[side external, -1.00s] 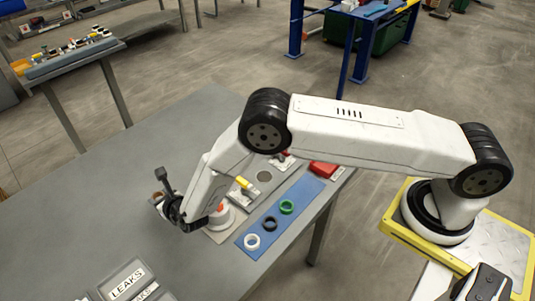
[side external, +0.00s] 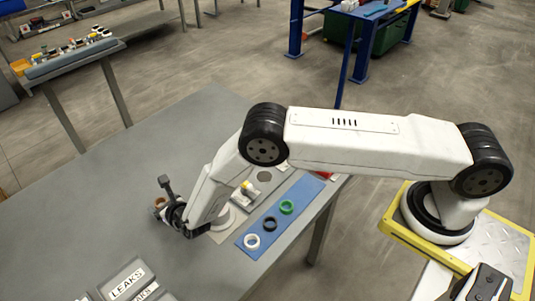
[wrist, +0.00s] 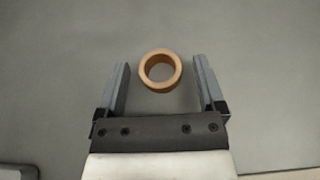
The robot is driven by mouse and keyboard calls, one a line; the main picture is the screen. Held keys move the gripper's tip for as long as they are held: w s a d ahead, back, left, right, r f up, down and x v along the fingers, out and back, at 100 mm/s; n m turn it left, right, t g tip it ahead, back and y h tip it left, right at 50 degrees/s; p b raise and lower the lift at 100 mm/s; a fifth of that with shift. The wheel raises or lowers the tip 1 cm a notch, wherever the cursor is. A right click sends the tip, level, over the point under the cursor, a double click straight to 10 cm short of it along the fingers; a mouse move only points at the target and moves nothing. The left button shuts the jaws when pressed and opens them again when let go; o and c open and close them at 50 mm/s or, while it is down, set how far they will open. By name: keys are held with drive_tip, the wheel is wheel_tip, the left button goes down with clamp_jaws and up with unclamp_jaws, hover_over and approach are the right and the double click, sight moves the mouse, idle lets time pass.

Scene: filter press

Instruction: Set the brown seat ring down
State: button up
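The brown seat ring (wrist: 160,87) lies flat on the grey table in the wrist view, between my fingers. My gripper (wrist: 161,64) is open, with a clear gap between each finger and the ring. In the side view, a small brown part of the ring (side external: 158,202) shows beside my gripper (side external: 167,208); the rest is hidden by the gripper.
A blue mat (side external: 262,239) holds a white ring (side external: 252,241), a black ring (side external: 269,224) and a green ring (side external: 287,207). The grey table (side external: 90,200) is clear around the ring.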

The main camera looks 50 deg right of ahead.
drive_tip(key=shift+r, duration=0.15)
drive_tip(key=shift+s+r, duration=0.1)
drive_tip(key=shift+s, duration=0.2)
drive_tip(key=shift+v, duration=5.7)
drive_tip(key=shift+r, duration=0.1)
drive_tip(key=shift+o, duration=0.5)
drive_tip(key=shift+r, duration=0.1)
